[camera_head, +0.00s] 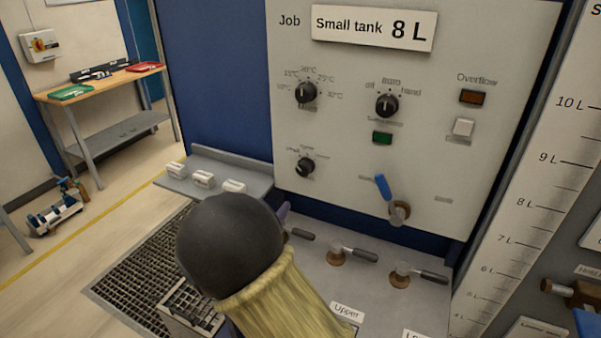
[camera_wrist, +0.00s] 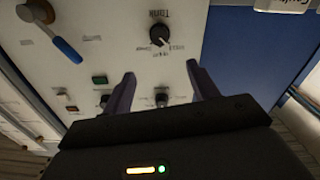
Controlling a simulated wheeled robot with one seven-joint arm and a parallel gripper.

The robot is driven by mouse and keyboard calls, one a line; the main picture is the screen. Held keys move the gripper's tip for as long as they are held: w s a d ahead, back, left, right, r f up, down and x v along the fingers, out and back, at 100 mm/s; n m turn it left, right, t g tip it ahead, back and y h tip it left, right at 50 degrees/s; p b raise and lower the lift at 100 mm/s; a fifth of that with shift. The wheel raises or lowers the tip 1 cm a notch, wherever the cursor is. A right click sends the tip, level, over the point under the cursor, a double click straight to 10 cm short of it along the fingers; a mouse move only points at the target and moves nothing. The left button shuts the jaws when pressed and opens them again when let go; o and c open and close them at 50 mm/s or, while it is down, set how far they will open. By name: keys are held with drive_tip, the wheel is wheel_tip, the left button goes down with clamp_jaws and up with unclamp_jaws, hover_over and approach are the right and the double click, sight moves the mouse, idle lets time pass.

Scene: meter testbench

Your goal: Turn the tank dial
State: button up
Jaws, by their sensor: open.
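The tank dial (camera_head: 305,167) is a small black knob at the lower left of the light grey panel, with small labels around it. In the wrist view, which shows the panel turned over, the tank dial (camera_wrist: 160,36) has the word "Tank" beside it and sits beyond the fingertips. My gripper (camera_wrist: 161,72) is open and empty, its two purple fingers apart and clear of the tank dial. In the head view only a bit of a purple finger shows past my dark wrist, below the tank dial.
Above the tank dial is a temperature dial (camera_head: 306,92). A mode dial (camera_head: 387,104), a green button (camera_head: 382,138) and a blue-handled lever (camera_head: 383,187) are to the right. Several valve handles stand on the grey bench (camera_head: 375,315) below. A sign (camera_head: 374,28) reads "Small tank 8 L".

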sight(301, 171)
drive_tip(key=p+x, duration=0.3)
drive_tip(key=x, duration=1.4)
drive_tip(key=shift+w+d, duration=0.1)
drive_tip(key=shift+w, duration=0.05)
drive_tip(key=shift+c, duration=0.5)
drive_tip(key=c, duration=0.9)
